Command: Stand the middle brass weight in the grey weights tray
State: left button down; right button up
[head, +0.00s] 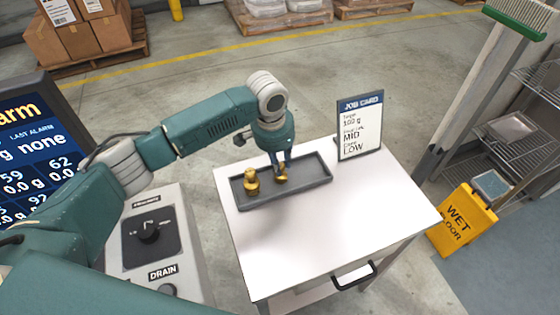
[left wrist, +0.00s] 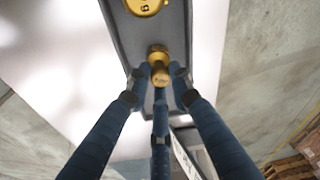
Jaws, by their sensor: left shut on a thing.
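The grey weights tray (head: 310,182) lies on the white table. A larger brass weight (head: 251,184) stands upright in its left half; it shows cut off at the top of the left wrist view (left wrist: 146,6). My left gripper (head: 279,168) points down over the tray's middle and is shut on a smaller brass weight (head: 282,178). In the left wrist view the fingers close around this weight's knob (left wrist: 159,75). The held weight is within the tray's outline, right of the larger one; whether its base touches the floor is hard to tell. My right gripper is out of view.
A job card (head: 360,125) reading MID and LOW stands at the table's back right. The white tabletop (head: 340,220) in front of the tray is clear. A control box with a knob (head: 150,232) is at the left. A yellow wet-floor sign (head: 464,222) stands right of the table.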

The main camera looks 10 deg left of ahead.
pick_arm(q)
jog(key=shift+d, duration=0.1)
jog(key=c, duration=1.5)
grip_release()
jog(key=shift+c, duration=0.2)
notch_tip(320, 180, up, 12)
jog(key=s+a+b, duration=0.1)
jog(key=b, duration=0.1)
jog(key=shift+s, duration=0.3)
